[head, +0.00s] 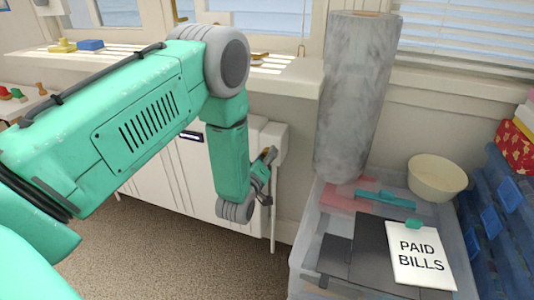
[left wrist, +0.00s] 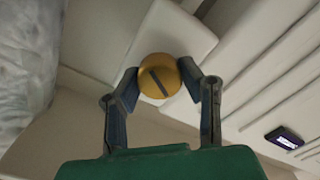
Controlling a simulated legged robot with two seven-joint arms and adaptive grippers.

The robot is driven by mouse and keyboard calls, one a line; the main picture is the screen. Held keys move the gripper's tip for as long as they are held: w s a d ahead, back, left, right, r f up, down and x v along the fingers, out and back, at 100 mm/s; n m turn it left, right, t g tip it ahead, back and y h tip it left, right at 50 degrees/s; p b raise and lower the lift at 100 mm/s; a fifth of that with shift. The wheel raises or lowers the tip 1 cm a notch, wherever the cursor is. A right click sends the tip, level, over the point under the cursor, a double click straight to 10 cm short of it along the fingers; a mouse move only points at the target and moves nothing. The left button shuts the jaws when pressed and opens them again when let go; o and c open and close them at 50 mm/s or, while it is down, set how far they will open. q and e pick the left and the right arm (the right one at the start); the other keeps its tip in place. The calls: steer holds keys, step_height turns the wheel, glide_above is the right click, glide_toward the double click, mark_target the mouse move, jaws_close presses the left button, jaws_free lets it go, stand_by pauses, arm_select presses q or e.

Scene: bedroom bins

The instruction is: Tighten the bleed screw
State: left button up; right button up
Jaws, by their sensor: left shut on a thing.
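The bleed screw (left wrist: 158,77) is a round brass-coloured head with a dark slot across it, seen in the left wrist view. It sits at the white end part of the radiator (left wrist: 175,40). My left gripper (left wrist: 160,84) is shut on the screw, with one finger on each side of its head. In the head view the left gripper (head: 265,178) is at the right end of the white radiator (head: 190,170), below the window sill. The screw is mostly hidden there by the fingers. My right gripper is not in view.
A grey rolled-up item (head: 355,100) stands right of the radiator. A cream bowl (head: 437,178) and blue crate (head: 490,210) are further right. Carpet (head: 175,250) lies clear below.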

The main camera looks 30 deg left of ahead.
arm_select(q)
steer(key=m+p, duration=0.2)
steer(key=m, duration=0.2)
steer(key=shift+r+m, duration=0.15)
steer(key=shift+m, duration=0.15)
steer(key=m+p, duration=0.2)
steer(key=m, duration=0.1)
steer(key=shift+m, duration=0.3)
steer(key=m+p, duration=0.1)
steer(key=m, duration=0.2)
steer(key=shift+d+m, duration=0.1)
steer(key=shift+m, duration=0.2)
steer(key=shift+m+p, duration=0.45)
steer(key=shift+m, duration=1.45)
steer(key=shift+d, duration=0.1)
steer(key=o, duration=1.1)
steer(key=shift+o, duration=0.2)
steer(key=shift+w, duration=0.1)
steer(key=v, duration=1.2)
